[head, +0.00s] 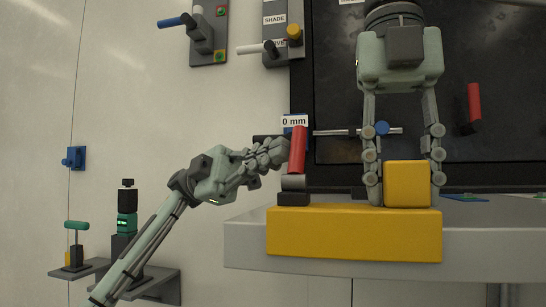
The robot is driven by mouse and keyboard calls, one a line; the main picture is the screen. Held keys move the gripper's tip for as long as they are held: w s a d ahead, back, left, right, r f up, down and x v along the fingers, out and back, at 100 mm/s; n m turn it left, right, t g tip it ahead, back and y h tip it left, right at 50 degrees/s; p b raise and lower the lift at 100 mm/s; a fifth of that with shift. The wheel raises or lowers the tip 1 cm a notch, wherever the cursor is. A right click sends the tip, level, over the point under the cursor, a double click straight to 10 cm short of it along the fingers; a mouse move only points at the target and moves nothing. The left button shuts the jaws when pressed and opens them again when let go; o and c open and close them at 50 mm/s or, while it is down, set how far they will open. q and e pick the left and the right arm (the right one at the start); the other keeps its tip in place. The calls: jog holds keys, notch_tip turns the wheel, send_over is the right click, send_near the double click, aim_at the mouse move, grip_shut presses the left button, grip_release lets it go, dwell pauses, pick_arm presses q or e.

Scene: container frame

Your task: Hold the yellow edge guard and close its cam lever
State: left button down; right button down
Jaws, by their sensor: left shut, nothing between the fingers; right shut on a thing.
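The yellow edge guard (353,234) sits over the front edge of the grey table, with a raised yellow block (405,172) on its right part. My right gripper (404,188) comes down from above and is shut on this block, one finger on each side. The red cam lever (298,150) stands nearly upright on a grey pivot at the guard's left end, leaning slightly right. My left gripper (280,152) is shut and empty, its tips close to the lever's left side. I cannot tell whether they touch it.
The grey table (490,245) extends right. Behind it is a dark panel with a second red handle (474,102) and a metal rod with a blue knob (382,128). Levers hang on the wall at upper left. A small shelf (150,280) with a green-handled tool is at lower left.

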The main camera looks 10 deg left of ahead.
pick_arm(q)
jog(key=shift+s+r+m+y, duration=0.3)
jog(key=shift+m, duration=0.3)
pick_arm(e)
jog(key=shift+f, duration=0.15)
pick_arm(q)
jog(key=shift+s+r+m, duration=0.25)
jog(key=shift+m, duration=0.15)
jog(key=shift+s+a+r+m+t+y, duration=0.15)
jog(key=shift+s+m+y, duration=0.1)
jog(key=shift+m+y, duration=0.15)
jog(key=shift+s+d+r+m+t+y, duration=0.1)
jog(key=shift+s+m+t+y, duration=0.15)
jog(key=shift+m, duration=0.25)
jog(key=shift+s+a+r, duration=0.15)
jog(key=shift+s, duration=0.65)
jog(key=shift+s+a+r, duration=0.1)
jog(key=shift+s, duration=0.65)
jog(key=v, duration=1.2)
